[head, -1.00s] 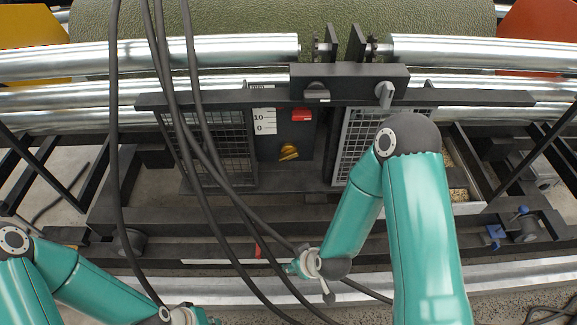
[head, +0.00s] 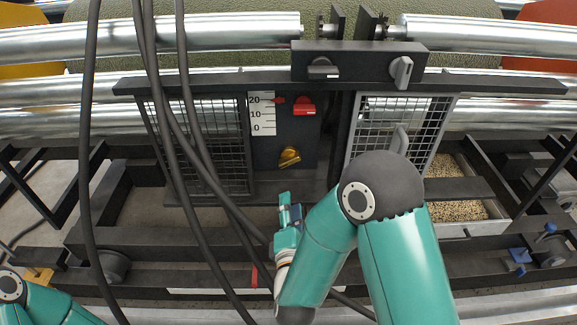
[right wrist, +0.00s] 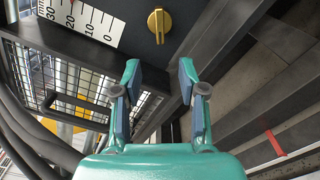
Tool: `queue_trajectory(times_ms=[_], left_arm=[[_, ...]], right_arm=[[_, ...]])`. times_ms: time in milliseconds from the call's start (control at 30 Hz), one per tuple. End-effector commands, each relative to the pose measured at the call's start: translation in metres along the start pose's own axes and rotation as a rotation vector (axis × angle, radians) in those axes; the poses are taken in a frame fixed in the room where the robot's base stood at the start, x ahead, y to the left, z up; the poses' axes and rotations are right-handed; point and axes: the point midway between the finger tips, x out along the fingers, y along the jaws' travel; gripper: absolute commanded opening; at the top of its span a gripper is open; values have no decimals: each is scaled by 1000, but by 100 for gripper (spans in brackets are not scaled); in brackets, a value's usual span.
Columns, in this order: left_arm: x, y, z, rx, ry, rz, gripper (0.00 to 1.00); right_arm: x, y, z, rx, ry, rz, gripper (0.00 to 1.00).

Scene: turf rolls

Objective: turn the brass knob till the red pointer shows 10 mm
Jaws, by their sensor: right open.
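The brass knob (head: 289,157) sits on a dark panel (head: 270,172) below the scale. It also shows in the right wrist view (right wrist: 159,25), its grip bar pointing along the view's vertical. The white scale (head: 256,127) is marked 0, 10 and 20 upward in the head view. The red pointer (head: 304,106) is right of the scale, its tip at about the 20 mark. My right gripper (head: 290,207) is below the knob, apart from it. In the right wrist view its fingers (right wrist: 158,78) are open and empty, with the knob beyond the gap. My left gripper is out of view.
Wire mesh guards (head: 400,125) flank the panel. A dark bar (head: 200,85) with a grey switch knob (head: 401,71) runs above it. Black cables hang across the left of the head view. A tray of grain-like material (head: 458,205) lies at right.

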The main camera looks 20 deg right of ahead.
Motion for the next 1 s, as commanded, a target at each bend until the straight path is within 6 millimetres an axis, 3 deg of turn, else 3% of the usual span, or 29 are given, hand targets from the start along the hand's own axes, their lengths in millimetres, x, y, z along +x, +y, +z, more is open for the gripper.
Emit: queue_trajectory(times_ms=[600,800,1000], left_arm=[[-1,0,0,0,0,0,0],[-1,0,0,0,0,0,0],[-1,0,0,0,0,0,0]], right_arm=[[124,-1,1,1,-1,-1,42],[143,-1,0,2,0,-2,42],[147,-1,0,1,2,-2,42]])
